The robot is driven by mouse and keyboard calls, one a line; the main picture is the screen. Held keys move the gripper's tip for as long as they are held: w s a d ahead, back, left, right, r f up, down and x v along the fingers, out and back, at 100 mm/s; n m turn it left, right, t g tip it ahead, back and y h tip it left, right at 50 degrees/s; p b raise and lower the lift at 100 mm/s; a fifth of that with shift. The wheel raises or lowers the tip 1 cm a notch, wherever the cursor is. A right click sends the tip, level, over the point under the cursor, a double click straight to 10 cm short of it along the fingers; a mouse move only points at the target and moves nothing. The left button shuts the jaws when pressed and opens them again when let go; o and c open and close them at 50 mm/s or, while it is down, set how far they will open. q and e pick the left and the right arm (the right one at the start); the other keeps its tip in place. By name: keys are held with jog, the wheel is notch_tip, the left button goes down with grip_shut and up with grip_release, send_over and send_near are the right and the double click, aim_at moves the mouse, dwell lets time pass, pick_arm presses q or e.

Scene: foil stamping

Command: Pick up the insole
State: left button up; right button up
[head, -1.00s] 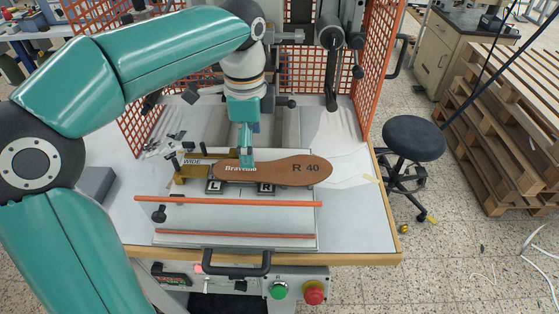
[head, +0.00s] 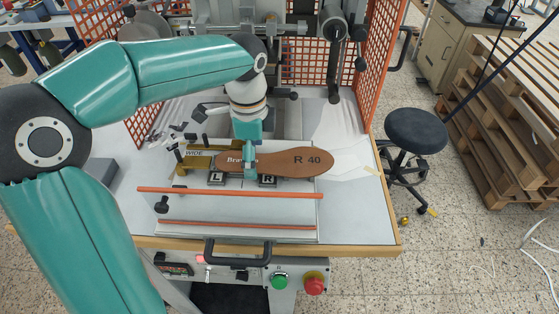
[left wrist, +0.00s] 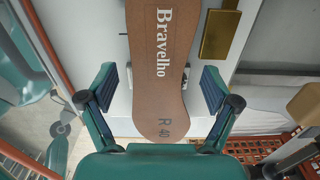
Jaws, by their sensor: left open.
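The brown insole (head: 295,162) lies flat and sideways on the machine's fixture, printed "R 40" and partly hidden "Bravelho" lettering. My left gripper (head: 249,172) is over the insole near the lettering, its fingers pointing down. In the left wrist view, the insole (left wrist: 160,75) runs between the two spread fingers of the gripper (left wrist: 156,95), with gaps on both sides. The gripper is open and holds nothing. My right gripper is in neither view.
A brass block marked "WIDE" (head: 196,160) sits at the insole's left end. Dark plates marked L (head: 216,179) and R (head: 267,181) lie in front of it. An orange bar (head: 230,192) crosses nearer the front. Orange mesh guards (head: 378,60) flank the machine.

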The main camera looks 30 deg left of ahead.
pick_arm(q)
jog(key=shift+f, duration=0.25)
dwell(0.3)
jog(key=c, duration=1.3)
jog(key=shift+r, duration=0.15)
